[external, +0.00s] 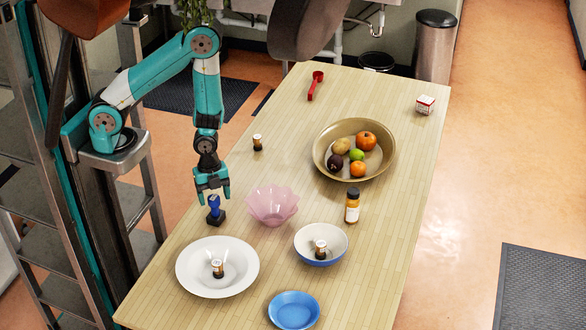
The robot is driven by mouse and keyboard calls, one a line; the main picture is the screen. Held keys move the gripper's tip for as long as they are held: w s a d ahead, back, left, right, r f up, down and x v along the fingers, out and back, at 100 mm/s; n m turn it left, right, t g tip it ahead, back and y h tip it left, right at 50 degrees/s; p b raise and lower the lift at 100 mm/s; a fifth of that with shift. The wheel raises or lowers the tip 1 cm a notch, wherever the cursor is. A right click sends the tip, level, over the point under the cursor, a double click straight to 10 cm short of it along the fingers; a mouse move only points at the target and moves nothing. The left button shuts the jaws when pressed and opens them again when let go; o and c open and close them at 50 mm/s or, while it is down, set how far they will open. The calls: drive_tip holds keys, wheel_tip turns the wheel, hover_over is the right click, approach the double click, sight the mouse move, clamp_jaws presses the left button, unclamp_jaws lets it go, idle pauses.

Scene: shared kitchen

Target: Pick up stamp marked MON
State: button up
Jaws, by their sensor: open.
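A stamp (215,214) with a blue handle and a dark base stands upright on the left edge of the wooden table. Any marking on it is too small to read, so I cannot tell if it says MON. My gripper (213,197) points down directly over this stamp, open. Its fingertips are at about the height of the handle's top, one on each side in the picture. I cannot tell whether they touch it. The stamp's base rests on the table.
Near the stamp are a pink bowl (272,216) on the right and a white plate (187,279) in front, with a small dark cylinder (217,270). A white-and-blue bowl (305,251), blue dish (293,311), bottle (352,205) and fruit bowl (321,160) stand farther off. The back middle is mostly clear.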

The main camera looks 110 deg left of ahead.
sight(215, 205)
drive_tip(key=shift+w+d+f+p, duration=0.1)
drive_tip(key=shift+d+f+p, duration=0.15)
drive_tip(key=shift+f, duration=0.65)
drive_tip(key=shift+w+d+f+p, duration=0.1)
drive_tip(key=shift+f+p, duration=0.2)
drive_tip(key=shift+f, duration=0.6)
drive_tip(key=c, duration=1.1)
drive_tip(key=shift+r, duration=0.1)
